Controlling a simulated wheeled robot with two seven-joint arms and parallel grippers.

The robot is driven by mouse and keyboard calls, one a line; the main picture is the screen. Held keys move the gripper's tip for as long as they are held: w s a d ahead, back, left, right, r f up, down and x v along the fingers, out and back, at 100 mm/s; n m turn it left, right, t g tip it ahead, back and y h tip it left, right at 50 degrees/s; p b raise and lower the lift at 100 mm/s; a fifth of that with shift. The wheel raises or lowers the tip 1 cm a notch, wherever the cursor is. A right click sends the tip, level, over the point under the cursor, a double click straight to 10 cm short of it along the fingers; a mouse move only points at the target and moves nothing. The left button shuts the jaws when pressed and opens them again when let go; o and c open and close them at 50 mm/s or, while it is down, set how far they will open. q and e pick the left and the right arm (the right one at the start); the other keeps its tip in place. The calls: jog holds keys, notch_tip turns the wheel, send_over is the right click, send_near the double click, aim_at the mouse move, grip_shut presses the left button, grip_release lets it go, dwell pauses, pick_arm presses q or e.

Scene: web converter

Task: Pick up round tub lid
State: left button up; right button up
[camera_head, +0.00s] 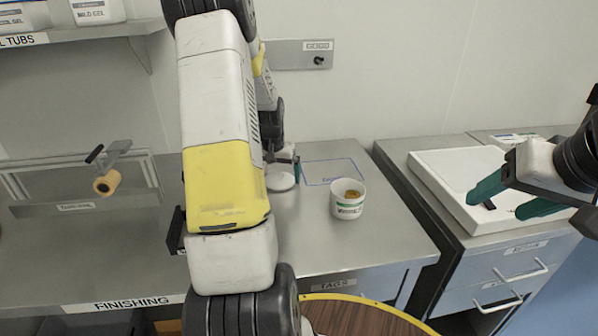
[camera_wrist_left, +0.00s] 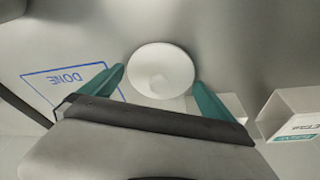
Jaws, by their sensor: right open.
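A round white tub lid (camera_head: 281,181) lies on the steel bench in the head view, partly hidden by my left arm. The lid (camera_wrist_left: 160,70) also shows in the left wrist view, between the two teal fingers of my left gripper (camera_wrist_left: 162,85). The fingers are apart, one on each side of the lid. In the head view my left gripper (camera_head: 284,168) is mostly hidden behind the arm and close to the lid. A white tub (camera_head: 347,203) with a green-marked label and yellowish contents stands open to the right of the lid. My right gripper (camera_head: 505,198) is open and empty at the right.
A blue outlined square marked DONE (camera_head: 333,171) lies behind the tub and is empty. A white tray (camera_head: 450,170) sits on the right-hand counter under my right gripper. A tape roll holder (camera_head: 107,183) stands at the left. A shelf (camera_head: 85,32) with tubs is at upper left.

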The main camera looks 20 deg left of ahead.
pick_arm(q)
jog(key=c, duration=1)
jog(key=shift+o, duration=0.2)
